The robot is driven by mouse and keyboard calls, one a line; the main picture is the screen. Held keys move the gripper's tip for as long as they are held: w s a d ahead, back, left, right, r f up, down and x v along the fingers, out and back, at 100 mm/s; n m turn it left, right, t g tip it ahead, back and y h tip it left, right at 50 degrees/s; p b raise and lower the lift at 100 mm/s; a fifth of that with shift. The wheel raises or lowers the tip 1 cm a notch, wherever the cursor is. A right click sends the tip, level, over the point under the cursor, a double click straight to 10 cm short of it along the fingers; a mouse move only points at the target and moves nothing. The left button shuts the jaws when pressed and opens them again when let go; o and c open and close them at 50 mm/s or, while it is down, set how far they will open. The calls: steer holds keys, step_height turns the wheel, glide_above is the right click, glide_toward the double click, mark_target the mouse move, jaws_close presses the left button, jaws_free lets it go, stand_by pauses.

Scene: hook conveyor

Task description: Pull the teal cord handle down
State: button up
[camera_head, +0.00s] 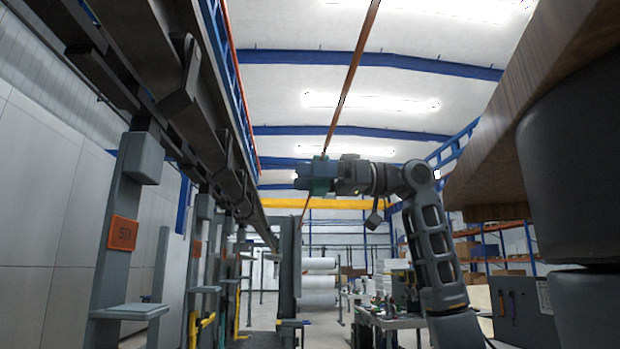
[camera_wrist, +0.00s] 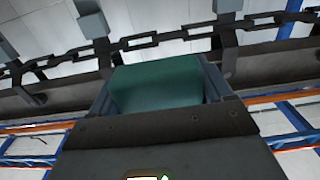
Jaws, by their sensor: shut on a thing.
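The teal cord handle (camera_head: 322,186) shows in the head view near the middle, partly covered by my gripper (camera_head: 312,172). A thin brown-orange cord (camera_head: 350,80) runs from the top of the picture down to the handle, and a shorter length shows below it. In the wrist view the handle is a teal block (camera_wrist: 155,84) between the two fingers of my gripper (camera_wrist: 158,92). The fingers are shut on it from both sides. The handle's far side is hidden.
A dark overhead conveyor rail (camera_head: 205,120) runs along the left, with a chain (camera_wrist: 150,40) in the wrist view. A grey post with an orange sign (camera_head: 123,233) stands at left. A wooden board (camera_head: 545,95) is at upper right. A cluttered workbench (camera_head: 390,318) stands below my arm.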

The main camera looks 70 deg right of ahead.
steer(key=c, duration=0.4)
step_height(320, 180, down, 5)
steer(key=b, duration=0.3)
steer(key=shift+f, duration=0.15)
steer(key=o, duration=1.4)
steer(key=shift+b+v, duration=0.9)
steer(key=shift+v, duration=3)
